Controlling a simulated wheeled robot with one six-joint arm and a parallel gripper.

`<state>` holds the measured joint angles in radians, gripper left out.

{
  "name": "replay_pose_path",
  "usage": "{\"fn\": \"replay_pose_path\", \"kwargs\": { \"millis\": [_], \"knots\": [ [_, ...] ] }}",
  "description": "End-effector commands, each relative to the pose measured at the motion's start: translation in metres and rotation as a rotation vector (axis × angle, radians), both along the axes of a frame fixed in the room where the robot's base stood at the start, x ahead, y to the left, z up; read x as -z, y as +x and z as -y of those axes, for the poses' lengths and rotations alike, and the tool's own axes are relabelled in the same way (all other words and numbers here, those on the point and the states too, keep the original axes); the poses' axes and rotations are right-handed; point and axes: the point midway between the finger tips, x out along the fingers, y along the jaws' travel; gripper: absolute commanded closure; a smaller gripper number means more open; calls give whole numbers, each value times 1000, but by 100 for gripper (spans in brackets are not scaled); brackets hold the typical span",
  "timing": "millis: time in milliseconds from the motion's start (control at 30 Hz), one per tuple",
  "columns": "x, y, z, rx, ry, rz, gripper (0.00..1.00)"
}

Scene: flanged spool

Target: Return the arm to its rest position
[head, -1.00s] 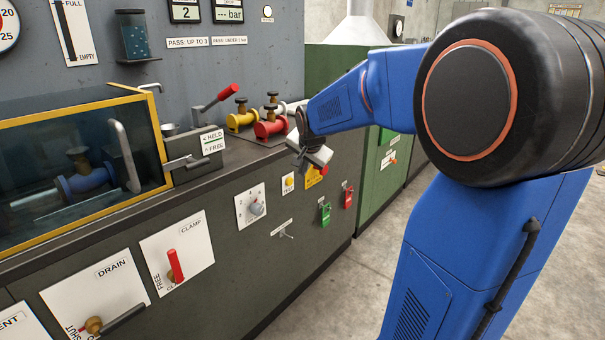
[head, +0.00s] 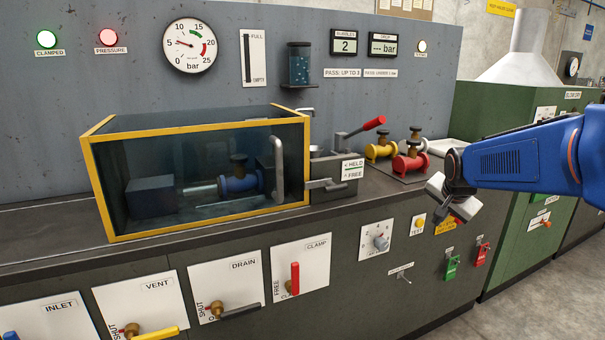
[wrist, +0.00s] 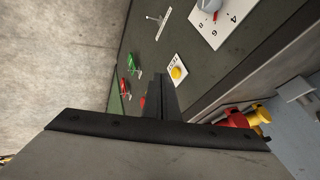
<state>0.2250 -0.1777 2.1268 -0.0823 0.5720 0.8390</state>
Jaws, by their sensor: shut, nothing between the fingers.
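My gripper (head: 462,210) hangs at the end of my blue arm, in front of the bench's front edge at the right in the head view. It points downward beside the yellow TEST button (head: 418,222). In the wrist view the fingers (wrist: 160,95) are together with nothing between them, and the gripper is clear of the panel. A blue flanged spool with a valve (head: 240,180) sits inside the yellow-framed glass tank (head: 195,240). A yellow spool (head: 381,150) and a red spool (head: 410,162) stand on the bench behind my gripper.
A red-handled lever (head: 372,124) stands on the bench. The front panel carries a red CLAMP lever (head: 295,278), a selector knob (head: 381,242), and green (head: 452,266) and red (head: 482,253) tags. A green cabinet (head: 500,235) is at the right. Open floor lies in front.

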Motion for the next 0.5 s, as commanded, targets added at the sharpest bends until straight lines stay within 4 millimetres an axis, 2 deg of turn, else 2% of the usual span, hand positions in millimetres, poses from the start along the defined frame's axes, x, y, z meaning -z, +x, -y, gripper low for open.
{"fn": "replay_pose_path", "kwargs": {
  "millis": [100, 267, 500],
  "knots": [
    [-4, -40, -25, -101, -41, -33, 100],
    [0, -96, -55, -251, -101, -85, 100],
    [14, -180, -93, -481, -185, -154, 100]
  ]
}}
